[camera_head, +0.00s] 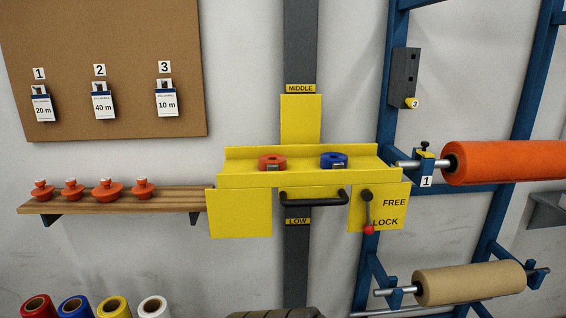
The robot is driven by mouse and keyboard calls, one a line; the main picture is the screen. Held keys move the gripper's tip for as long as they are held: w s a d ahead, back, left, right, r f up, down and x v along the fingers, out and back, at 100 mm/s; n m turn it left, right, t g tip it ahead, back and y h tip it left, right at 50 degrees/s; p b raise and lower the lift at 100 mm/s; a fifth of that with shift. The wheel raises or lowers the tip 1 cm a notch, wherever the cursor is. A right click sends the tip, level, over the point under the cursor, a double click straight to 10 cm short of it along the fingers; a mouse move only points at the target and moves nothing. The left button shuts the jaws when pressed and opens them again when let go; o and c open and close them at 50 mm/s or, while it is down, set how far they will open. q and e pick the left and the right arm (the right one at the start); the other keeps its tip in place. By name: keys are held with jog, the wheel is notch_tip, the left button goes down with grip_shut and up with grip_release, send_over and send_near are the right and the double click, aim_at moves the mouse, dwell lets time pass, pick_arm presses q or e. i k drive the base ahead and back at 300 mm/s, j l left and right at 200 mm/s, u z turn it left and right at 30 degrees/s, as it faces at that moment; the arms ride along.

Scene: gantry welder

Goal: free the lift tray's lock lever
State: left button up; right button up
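The yellow lift tray (235,179) stands on a dark vertical post, between the MIDDLE label above and the LOW label below. An orange-red ring-shaped thing and a blue one sit on it. The lock lever (367,209) is on the yellow panel at the tray's front right. It is a dark lever with a red knob, hanging down from its pivot, with the knob beside the word LOCK. The word FREE is higher on the panel. A black handle bar (313,197) runs across the tray's front, left of the lever. Neither gripper is in view.
A wooden shelf (170,198) with several orange knobbed pieces is at the left. A blue rack (385,140) with an orange roll (505,162) and a tan roll (470,283) stands close on the right. Coloured spools are at the bottom left. The space before the lever looks clear.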

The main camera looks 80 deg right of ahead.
aim_at(367, 196)
jog(key=z, duration=2.85)
